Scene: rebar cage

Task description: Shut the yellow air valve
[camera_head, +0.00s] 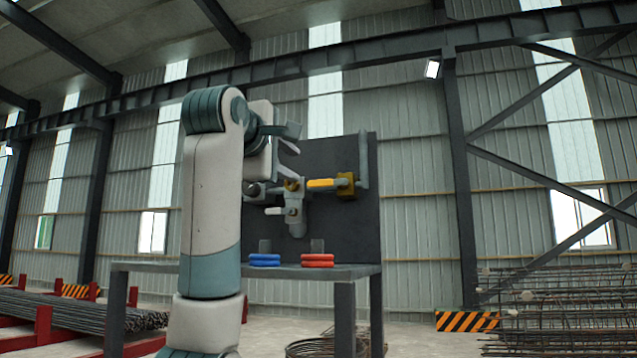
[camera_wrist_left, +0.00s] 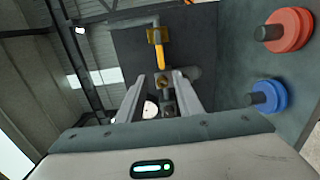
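The yellow air valve's handle (camera_head: 322,183) reaches left, roughly level, from its yellow body (camera_head: 346,186) on the dark upright panel. In the left wrist view the yellow handle (camera_wrist_left: 160,57) lies beyond the fingertips and points toward the gap between them. My left gripper (camera_head: 282,142) is up and left of the handle in the head view and does not appear to touch it. In the left wrist view its fingers (camera_wrist_left: 163,82) are apart, with no object held. My right gripper is not in view.
A second valve with a pale handle (camera_head: 279,211) sits lower left on the piping. Blue rings (camera_head: 264,260) and red rings (camera_head: 317,260) sit on pegs on the table (camera_head: 350,270). The dark panel (camera_head: 365,225) stands behind the piping.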

